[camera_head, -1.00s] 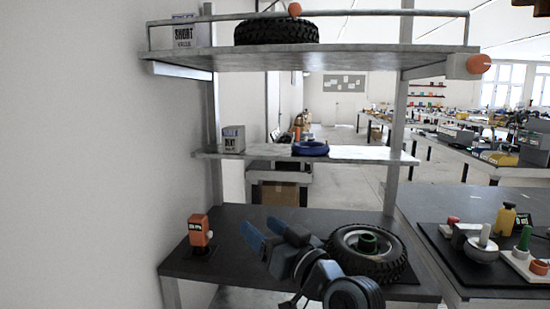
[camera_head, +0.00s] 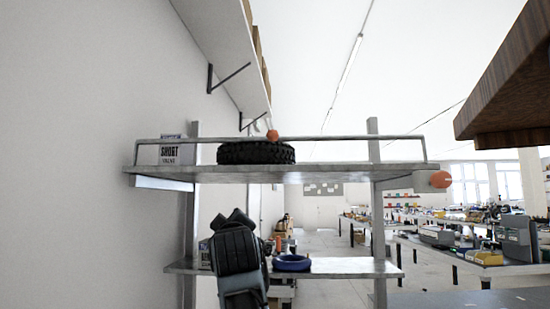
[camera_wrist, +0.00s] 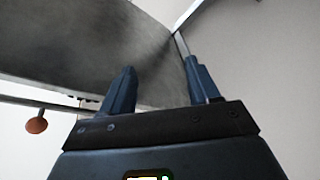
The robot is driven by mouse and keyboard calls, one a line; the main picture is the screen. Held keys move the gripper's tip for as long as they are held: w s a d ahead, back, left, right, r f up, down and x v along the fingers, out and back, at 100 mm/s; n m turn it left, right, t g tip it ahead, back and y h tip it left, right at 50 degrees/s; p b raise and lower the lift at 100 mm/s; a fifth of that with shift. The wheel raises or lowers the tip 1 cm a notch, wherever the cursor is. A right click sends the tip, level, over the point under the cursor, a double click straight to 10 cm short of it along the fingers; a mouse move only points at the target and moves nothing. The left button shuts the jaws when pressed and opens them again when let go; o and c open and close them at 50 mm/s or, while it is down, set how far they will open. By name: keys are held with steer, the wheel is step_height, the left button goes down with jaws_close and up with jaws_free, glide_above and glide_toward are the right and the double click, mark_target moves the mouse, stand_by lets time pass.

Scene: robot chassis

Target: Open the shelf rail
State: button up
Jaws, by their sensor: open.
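The shelf rail (camera_head: 350,138) is a thin metal bar along the front of the top shelf (camera_head: 330,172). A larger orange knob (camera_head: 440,179) is on a block at the shelf's right end. My gripper (camera_head: 238,216) is raised below the top shelf, left of the rail's knob and apart from it. In the wrist view my gripper (camera_wrist: 160,80) has its two blue fingers spread with nothing between them. A grey shelf surface (camera_wrist: 80,45) lies beyond them, and an orange knob (camera_wrist: 36,125) is at the left.
A black tire (camera_head: 256,153) and a "SHORT" valve box (camera_head: 176,152) stand on the top shelf behind the rail. A blue ring (camera_head: 291,263) lies on the middle shelf (camera_head: 345,268). A wall is close on the left. A brown wooden piece (camera_head: 505,100) hangs at upper right.

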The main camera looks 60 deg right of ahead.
step_height(320, 180, up, 12)
steer(key=s+r+m+g+h, duration=0.1)
steer(key=s+m+g+h, duration=0.15)
steer(key=g, duration=0.25)
steer(key=m+g, duration=0.3)
steer(key=g, duration=0.3)
glide_toward(275, 139)
steer(key=shift+h, duration=0.35)
steer(key=d, duration=0.2)
steer(key=w+d, duration=0.1)
steer(key=d, duration=0.1)
steer(key=shift+d+r, duration=0.1)
steer(key=shift+d, duration=0.15)
steer(key=shift+w+d+p, duration=0.25)
steer(key=shift+d+p, duration=0.1)
steer(key=shift+d, duration=1.55)
steer(key=shift+w+d+p, duration=0.2)
steer(key=shift+d+p, duration=0.1)
steer(key=shift+d, duration=1.65)
steer(key=shift+c, duration=0.2)
jaws_close()
